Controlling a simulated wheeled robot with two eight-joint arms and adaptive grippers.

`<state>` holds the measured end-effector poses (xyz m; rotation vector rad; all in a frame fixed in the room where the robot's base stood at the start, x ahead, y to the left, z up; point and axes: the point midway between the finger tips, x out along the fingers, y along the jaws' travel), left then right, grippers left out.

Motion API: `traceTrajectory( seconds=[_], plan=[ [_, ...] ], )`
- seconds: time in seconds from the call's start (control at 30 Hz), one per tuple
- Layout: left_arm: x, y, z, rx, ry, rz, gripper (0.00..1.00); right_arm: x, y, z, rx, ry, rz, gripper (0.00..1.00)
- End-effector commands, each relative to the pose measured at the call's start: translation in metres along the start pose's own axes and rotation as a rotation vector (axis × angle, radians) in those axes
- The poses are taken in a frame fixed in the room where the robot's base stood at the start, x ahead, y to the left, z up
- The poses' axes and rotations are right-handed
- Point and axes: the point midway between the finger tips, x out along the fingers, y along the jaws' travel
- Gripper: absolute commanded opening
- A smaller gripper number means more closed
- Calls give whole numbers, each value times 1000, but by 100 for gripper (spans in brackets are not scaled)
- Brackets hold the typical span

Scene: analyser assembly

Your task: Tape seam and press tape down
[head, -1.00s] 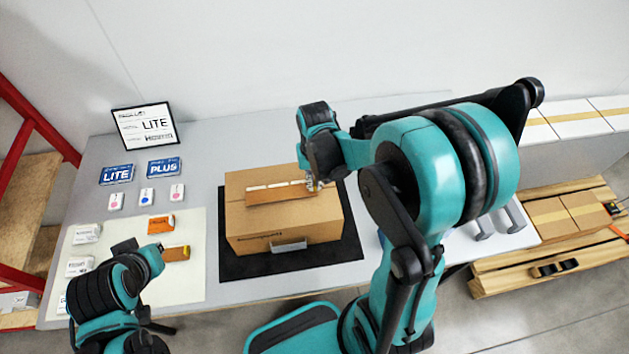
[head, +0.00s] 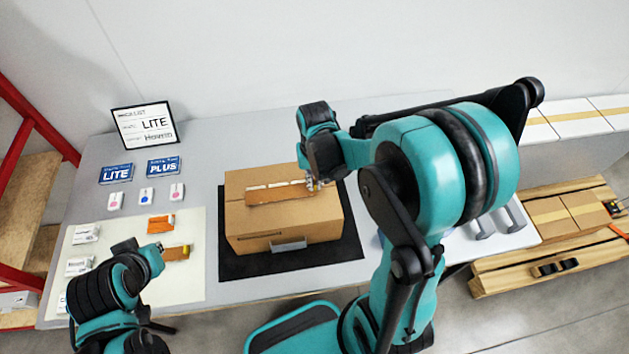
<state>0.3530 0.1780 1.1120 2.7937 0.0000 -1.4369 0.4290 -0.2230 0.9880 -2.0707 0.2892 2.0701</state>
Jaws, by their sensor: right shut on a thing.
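A closed cardboard box (head: 285,222) lies on a black mat (head: 235,265) in the middle of the table. A brown strip with a pale, broken upper edge, which looks like the tape (head: 275,195), runs across the box top. My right gripper (head: 314,184) is over the right part of the box top, shut at the strip's right end; its fingertips are small and partly hidden. My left gripper (head: 160,254) is low at the left, beside a small brown-and-yellow item (head: 176,253) on the pale sheet; its finger opening is unclear.
Small white boxes (head: 86,234) and an orange box (head: 160,223) lie on the pale sheet (head: 190,285). LITE (head: 116,174) and PLUS (head: 163,166) cards and a framed sign (head: 146,126) stand or lie behind. My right arm covers the table right of the box.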

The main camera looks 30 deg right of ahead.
Motion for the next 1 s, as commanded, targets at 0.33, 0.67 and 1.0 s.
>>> traceTrajectory(
  seconds=[0.33, 0.67, 1.0],
  plan=[
    [1, 0, 1, 0, 0, 0, 0, 2, 0, 0, 0, 0, 0, 0],
    [1, 0, 1, 0, 0, 0, 0, 2, 0, 0, 0, 0, 0, 30],
    [-7, 0, -5, 0, 0, 0, 0, -11, 0, 0, 0, 0, 0, 30]
  ],
)
